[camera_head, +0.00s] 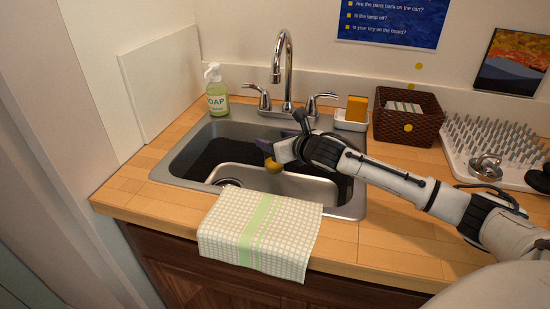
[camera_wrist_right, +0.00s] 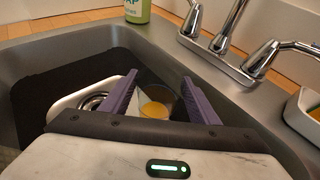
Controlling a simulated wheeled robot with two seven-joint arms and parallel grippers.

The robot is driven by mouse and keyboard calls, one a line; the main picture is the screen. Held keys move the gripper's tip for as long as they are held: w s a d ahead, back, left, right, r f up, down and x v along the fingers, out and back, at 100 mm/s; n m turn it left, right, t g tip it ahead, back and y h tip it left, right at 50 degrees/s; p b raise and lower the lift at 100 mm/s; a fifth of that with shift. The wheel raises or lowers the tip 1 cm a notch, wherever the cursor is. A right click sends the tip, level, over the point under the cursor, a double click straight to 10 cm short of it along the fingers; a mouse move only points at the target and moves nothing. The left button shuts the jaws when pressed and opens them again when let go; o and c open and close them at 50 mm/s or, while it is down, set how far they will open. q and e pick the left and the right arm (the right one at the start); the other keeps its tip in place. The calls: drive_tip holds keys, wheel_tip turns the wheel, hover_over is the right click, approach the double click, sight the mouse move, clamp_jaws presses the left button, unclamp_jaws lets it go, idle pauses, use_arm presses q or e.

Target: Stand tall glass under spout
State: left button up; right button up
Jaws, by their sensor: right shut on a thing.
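The chrome tap (camera_head: 287,70) stands at the back of the sink, with its spout (camera_head: 276,74) arching forward over the basin. It also shows in the right wrist view (camera_wrist_right: 225,40). My right gripper (camera_head: 268,150) is over the sink basin, below and slightly in front of the spout. Its purple fingers (camera_wrist_right: 153,100) are shut on a clear glass (camera_wrist_right: 156,98), with something yellow-orange at its bottom. In the head view only a yellow patch of the glass (camera_head: 272,165) shows clearly. I cannot tell whether its base touches the basin. My left gripper is not in view.
The steel sink (camera_head: 345,211) has a dark mat (camera_head: 205,160) inside. A soap bottle (camera_head: 216,90), a sponge in a white holder (camera_head: 352,118) and a wicker basket (camera_head: 407,114) stand behind it. A checked towel (camera_head: 262,232) hangs over the front edge. A drying rack (camera_head: 490,140) is at right.

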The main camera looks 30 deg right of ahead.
wheel_tip(320, 180, down, 4)
drive_tip(key=shift+f, duration=0.1)
idle(0.4)
drive_tip(key=o, duration=1.8)
drive_tip(key=shift+f, duration=0.1)
drive_tip(key=shift+o, duration=0.2)
drive_tip(key=d+v, duration=0.1)
drive_tip(key=v, duration=1.1)
drive_tip(key=shift+a, duration=0.45)
